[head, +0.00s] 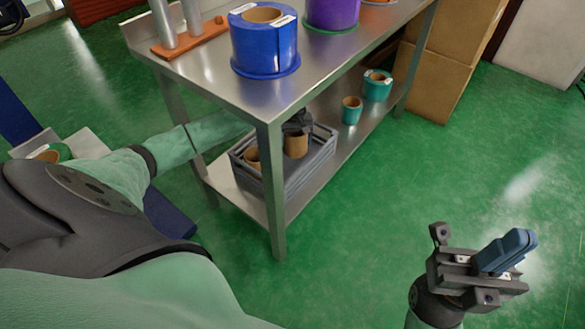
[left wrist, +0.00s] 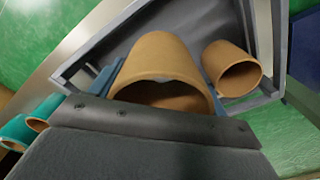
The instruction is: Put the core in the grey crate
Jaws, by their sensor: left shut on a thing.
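A brown cardboard core (head: 296,146) is held in my left gripper (head: 298,125) over the grey crate (head: 313,162) on the table's lower shelf. In the left wrist view the core (left wrist: 165,57) sits between the blue fingers, with the grey crate (left wrist: 272,45) behind it. I cannot tell whether the held core touches the crate floor. A second brown core (head: 252,158) is inside the crate and also shows in the left wrist view (left wrist: 231,68). My right gripper (head: 507,252) is empty over the green floor, its blue fingers together.
The steel table (head: 330,65) has its top above my left forearm, with a front leg (head: 274,195) near the crate. Teal rolls (head: 351,111) stand on the lower shelf right of the crate. A blue roll (head: 264,45) stands on top. Cardboard boxes (head: 435,80) are at the right.

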